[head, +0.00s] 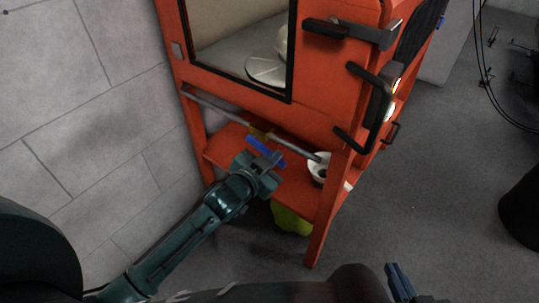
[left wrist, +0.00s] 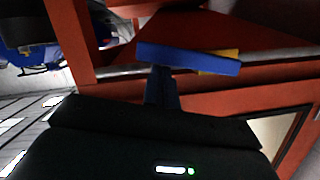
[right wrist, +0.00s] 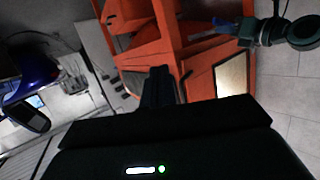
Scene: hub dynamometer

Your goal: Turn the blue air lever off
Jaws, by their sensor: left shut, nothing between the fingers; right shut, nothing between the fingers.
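The blue air lever (head: 264,150) sits on a yellow valve (head: 262,134) in the grey pipe along the lower front of the orange cabinet. It lies nearly along the pipe, at a small angle to it. In the left wrist view the lever (left wrist: 188,58) spans the upper middle, with the yellow valve (left wrist: 222,65) partly behind it. My left gripper (head: 269,161) is shut and empty, its fingertips (left wrist: 162,72) close to the lever; I cannot tell if they touch. My right gripper (head: 398,278) is shut and empty, low in the head view, away from the lever.
The orange cabinet (head: 318,115) has a window, black handles (head: 355,138) and a lower shelf. A white round part (head: 318,170) is near the pipe's right end. A yellow-green object (head: 291,218) is beneath the shelf. Open floor (head: 430,210) lies to the right.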

